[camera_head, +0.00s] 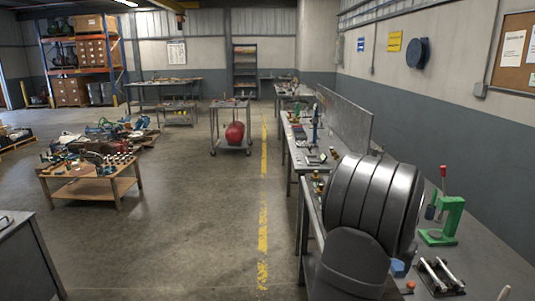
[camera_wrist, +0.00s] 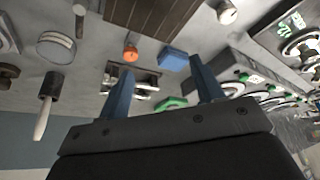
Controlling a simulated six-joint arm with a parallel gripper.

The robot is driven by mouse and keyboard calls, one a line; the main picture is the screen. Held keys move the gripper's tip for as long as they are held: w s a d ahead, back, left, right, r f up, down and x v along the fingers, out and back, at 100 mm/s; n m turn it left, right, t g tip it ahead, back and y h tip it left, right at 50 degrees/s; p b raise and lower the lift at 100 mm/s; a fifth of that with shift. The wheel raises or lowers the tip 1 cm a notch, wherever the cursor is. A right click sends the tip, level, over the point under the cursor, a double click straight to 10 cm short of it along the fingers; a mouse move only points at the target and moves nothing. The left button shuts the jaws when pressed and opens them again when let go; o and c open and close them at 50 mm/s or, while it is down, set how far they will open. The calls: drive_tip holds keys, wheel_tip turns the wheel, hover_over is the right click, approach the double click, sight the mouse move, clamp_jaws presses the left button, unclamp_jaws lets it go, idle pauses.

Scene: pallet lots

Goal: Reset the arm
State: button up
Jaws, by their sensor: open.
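My gripper (camera_wrist: 160,69) shows in the wrist view with two blue fingers spread apart and nothing between them. It hangs above a grey bench top. Beyond the fingertips are a blue block (camera_wrist: 174,60), a round orange part (camera_wrist: 130,54) and a metal fixture (camera_wrist: 148,82). A green part (camera_wrist: 172,103) shows between the fingers, partly hidden by the gripper body. In the head view my own grey arm links fill the lower right, and the gripper itself is out of sight there.
In the head view, a green hand press (camera_head: 443,225) with a red-topped lever, a blue block (camera_head: 397,268) and a rod fixture (camera_head: 440,276) stand on the right bench (camera_head: 490,262). An upright metal panel (camera_head: 345,117) runs behind the benches.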

drive_tip(key=w+a+f+n, duration=0.1)
drive_tip(key=w+a+n, duration=0.1)
drive_tip(key=a, duration=0.9)
drive_tip(key=w+a+f+n+y, duration=0.1)
drive_tip(key=w+a+n, duration=0.1)
drive_tip(key=a, duration=0.9)
drive_tip(key=w+a+f+n+t+y, duration=0.1)
drive_tip(key=w+a+n, duration=0.1)
drive_tip(key=a, duration=0.9)
drive_tip(key=shift+w+a+f, duration=0.3)
drive_tip(key=shift+w, duration=0.1)
drive_tip(key=shift+d, duration=0.1)
drive_tip(key=d+r+m, duration=0.1)
drive_tip(key=d+m, duration=0.1)
drive_tip(key=d, duration=0.8)
drive_tip(key=s+d+r+m+h, duration=0.1)
drive_tip(key=d+r+m, duration=0.1)
drive_tip(key=d, duration=0.8)
drive_tip(key=shift+s+d+g+h, duration=0.3)
drive_tip(key=shift+d, duration=0.05)
drive_tip(key=shift+r, duration=0.1)
